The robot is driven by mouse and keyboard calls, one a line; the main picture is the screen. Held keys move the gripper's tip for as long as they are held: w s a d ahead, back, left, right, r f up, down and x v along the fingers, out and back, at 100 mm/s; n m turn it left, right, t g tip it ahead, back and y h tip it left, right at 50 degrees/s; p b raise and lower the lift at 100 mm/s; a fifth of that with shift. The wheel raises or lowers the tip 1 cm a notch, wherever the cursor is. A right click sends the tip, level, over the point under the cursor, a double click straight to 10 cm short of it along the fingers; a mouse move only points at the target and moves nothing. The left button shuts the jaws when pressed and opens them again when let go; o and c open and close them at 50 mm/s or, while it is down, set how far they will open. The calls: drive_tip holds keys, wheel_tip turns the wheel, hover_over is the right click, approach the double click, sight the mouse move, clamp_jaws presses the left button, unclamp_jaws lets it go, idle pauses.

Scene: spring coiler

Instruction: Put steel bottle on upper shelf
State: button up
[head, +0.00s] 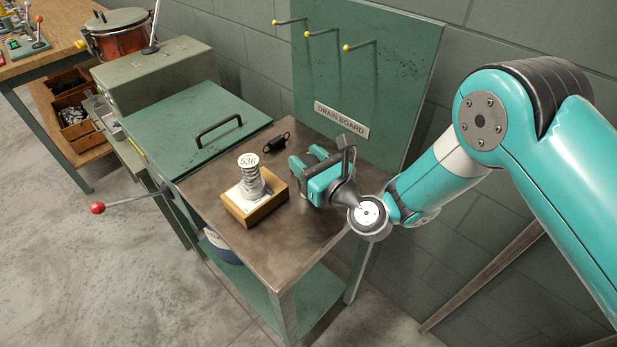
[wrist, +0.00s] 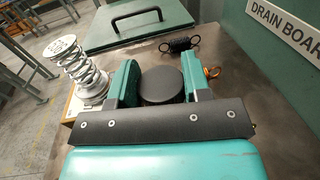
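My gripper (head: 309,160) is low over the right part of the bench top, its two teal fingers pointing toward the back left. In the wrist view, a round black top (wrist: 162,84) sits between the fingers (wrist: 161,78). It may be the cap of the steel bottle, but no steel body shows below it. The fingers are close to its sides; I cannot tell whether they touch it. In the head view, my gripper hides whatever is between the fingers. No shelf is clearly marked as the upper shelf.
A spring with a "536" disc stands on a wooden block (head: 255,210), left of my gripper. A black spring (head: 277,142) lies behind. The green drain board (head: 365,70) with hooks rises at the back. A lower green shelf (head: 262,288) holds a partly hidden container (head: 222,248).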

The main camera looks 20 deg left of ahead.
clamp_jaws()
drive_tip(key=shift+r, duration=0.15)
wheel_tip(320, 180, up, 20)
drive_tip(key=p, duration=0.4)
